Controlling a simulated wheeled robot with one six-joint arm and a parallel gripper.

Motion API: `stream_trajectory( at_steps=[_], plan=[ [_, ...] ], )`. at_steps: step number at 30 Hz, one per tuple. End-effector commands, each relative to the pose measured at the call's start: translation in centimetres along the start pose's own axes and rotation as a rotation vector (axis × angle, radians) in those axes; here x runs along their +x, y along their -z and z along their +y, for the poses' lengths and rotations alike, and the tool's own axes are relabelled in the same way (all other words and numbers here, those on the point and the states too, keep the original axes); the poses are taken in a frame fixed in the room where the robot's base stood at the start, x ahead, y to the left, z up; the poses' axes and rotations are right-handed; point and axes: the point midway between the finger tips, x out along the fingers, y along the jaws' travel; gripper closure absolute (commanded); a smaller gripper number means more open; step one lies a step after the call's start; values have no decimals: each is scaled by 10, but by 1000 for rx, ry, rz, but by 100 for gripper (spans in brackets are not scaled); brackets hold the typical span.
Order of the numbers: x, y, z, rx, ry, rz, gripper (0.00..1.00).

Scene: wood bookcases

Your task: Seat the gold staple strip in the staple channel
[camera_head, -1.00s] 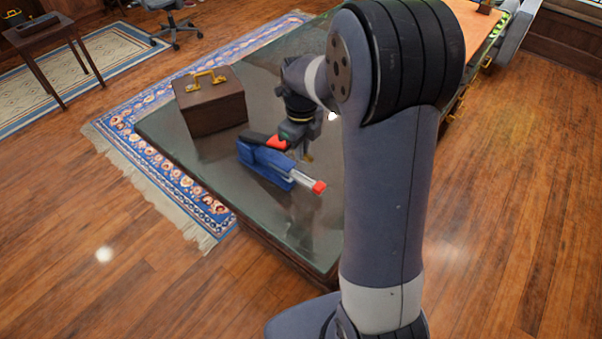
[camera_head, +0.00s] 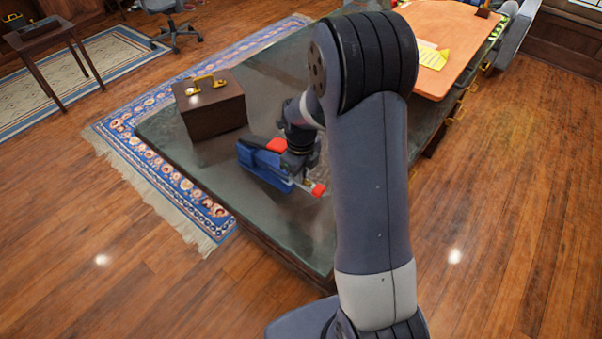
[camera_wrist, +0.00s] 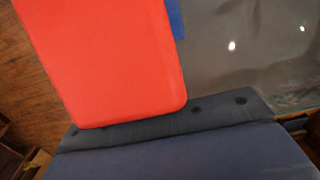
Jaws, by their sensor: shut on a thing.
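A blue stapler (camera_head: 262,166) with red parts lies open on the dark tabletop. Its pale channel (camera_head: 303,185) reaches out to the lower right and ends in a red tip (camera_head: 318,189). My gripper (camera_head: 306,179) is low over the channel, beside the stapler's body, and hides part of it. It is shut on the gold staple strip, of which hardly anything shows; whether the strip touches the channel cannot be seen. In the wrist view a large red stapler part (camera_wrist: 110,60) fills the upper left, close to the camera, and hides the jaws.
A brown case (camera_head: 213,112) with a gold handle stands on the table (camera_head: 165,135), left of and behind the stapler. The tabletop in front of the stapler is bare. An orange desk mat (camera_head: 452,45) with yellow papers lies farther back, at right.

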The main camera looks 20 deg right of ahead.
Motion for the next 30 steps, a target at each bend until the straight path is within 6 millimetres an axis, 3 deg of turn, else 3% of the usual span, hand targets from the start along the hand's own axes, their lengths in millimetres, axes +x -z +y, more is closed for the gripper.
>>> stream_trajectory(
  at_steps=[12,13,20,26,30],
  plan=[
    [18,4,2,-1,-8,12,100],
    [18,4,2,-1,-8,12,89],
    [17,4,2,-1,-7,12,72],
    [-4,3,2,0,-6,9,70],
    [-39,2,1,0,-3,5,70]
  ],
)
